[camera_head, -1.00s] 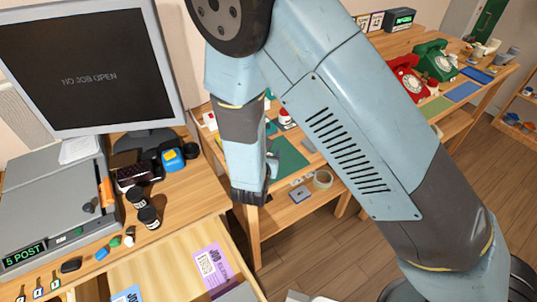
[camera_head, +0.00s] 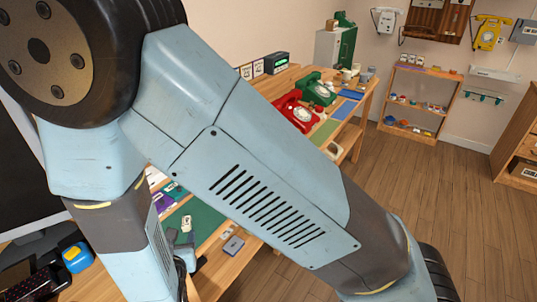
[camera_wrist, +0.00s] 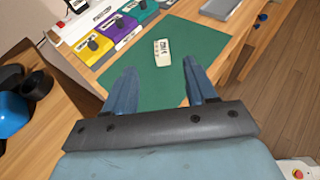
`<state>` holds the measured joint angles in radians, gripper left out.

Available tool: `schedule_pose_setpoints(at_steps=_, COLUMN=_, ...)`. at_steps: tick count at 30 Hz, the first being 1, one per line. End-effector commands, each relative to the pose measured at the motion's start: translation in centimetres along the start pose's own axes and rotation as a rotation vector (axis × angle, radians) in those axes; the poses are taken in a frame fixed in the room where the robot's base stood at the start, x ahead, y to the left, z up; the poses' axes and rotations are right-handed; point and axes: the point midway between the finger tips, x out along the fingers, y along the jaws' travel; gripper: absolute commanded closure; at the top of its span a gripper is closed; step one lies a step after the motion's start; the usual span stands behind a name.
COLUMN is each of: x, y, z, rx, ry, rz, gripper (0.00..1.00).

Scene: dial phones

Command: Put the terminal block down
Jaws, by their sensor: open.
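A small cream block, which looks like the terminal block (camera_wrist: 162,52), lies on the green mat (camera_wrist: 178,80) in the wrist view. It also shows on the mat in the head view (camera_head: 187,223). My gripper (camera_wrist: 160,82) is open, with its two blue fingers spread and nothing between them. The fingers point toward the block, which lies beyond the tips and apart from them. In the head view my arm hides part of the bench, and the fingers are mostly hidden.
Yellow, purple (camera_wrist: 120,30) and teal pads with dark items lie along the mat's far left. A grey box (camera_wrist: 220,8) lies at its far right. A red phone (camera_head: 296,112) and a green phone (camera_head: 318,91) stand farther along the bench. Open floor lies right.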

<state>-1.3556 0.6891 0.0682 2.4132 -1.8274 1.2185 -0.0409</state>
Motion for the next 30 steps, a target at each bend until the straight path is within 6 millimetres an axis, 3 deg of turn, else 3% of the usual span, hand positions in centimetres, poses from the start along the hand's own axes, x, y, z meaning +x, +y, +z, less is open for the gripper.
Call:
schedule_pose_setpoints(at_steps=4, x=0.3, y=-0.4, z=0.7, rx=0.018, ry=-0.002, rz=-0.018, gripper=0.44)
schedule_pose_setpoints(at_steps=8, x=1.4, y=-2.7, z=3.6, rx=0.11, ry=-0.008, rz=-0.11, gripper=0.44)
schedule_pose_setpoints(at_steps=13, x=3.0, y=-8.9, z=9.5, rx=0.333, ry=-0.014, rz=-0.325, gripper=0.44)
schedule_pose_setpoints(at_steps=18, x=3.2, y=-15.8, z=14.3, rx=0.578, ry=-0.018, rz=-0.544, gripper=0.44)
schedule_pose_setpoints(at_steps=23, x=2.2, y=-22.0, z=17.7, rx=0.82, ry=-0.022, rz=-0.732, gripper=0.44)
schedule_pose_setpoints(at_steps=30, x=-0.9, y=-29.9, z=21.0, rx=1.204, ry=-0.031, rz=-0.976, gripper=0.44)
